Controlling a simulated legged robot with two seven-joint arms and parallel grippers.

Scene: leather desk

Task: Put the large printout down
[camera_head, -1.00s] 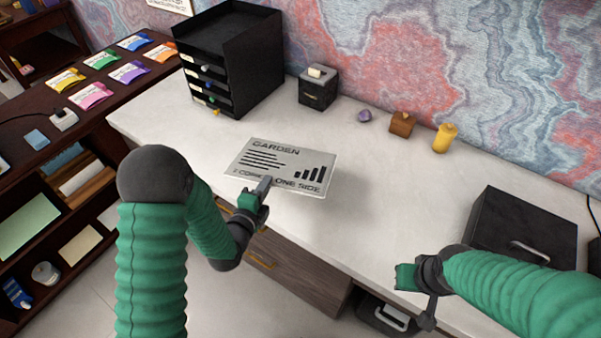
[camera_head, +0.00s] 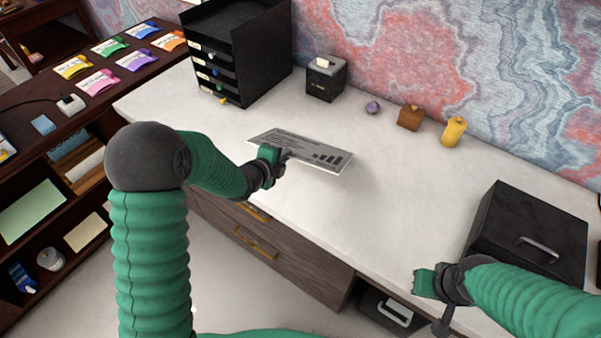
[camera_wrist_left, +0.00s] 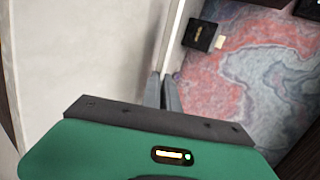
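The large printout (camera_head: 322,154) is a pale grey sheet with dark text lines and a small bar chart. It is tilted, seen at a shallow angle, over the white desk top (camera_head: 385,200). My left gripper (camera_head: 284,155) is shut on its near edge. In the left wrist view the fingertips (camera_wrist_left: 162,92) pinch a thin pale sheet (camera_wrist_left: 174,42) seen almost edge-on. The head view does not clearly show whether the far edge touches the desk. My right gripper (camera_head: 424,284) is over the desk's front edge at the right, with no object visible in it; its finger opening is unclear.
A black drawer tower (camera_head: 240,55) and a black box (camera_head: 325,78) stand at the back. A purple item (camera_head: 372,107), a wooden block (camera_head: 410,117) and a yellow container (camera_head: 453,131) line the wall. A black case (camera_head: 530,238) is at right. The desk's middle is clear.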

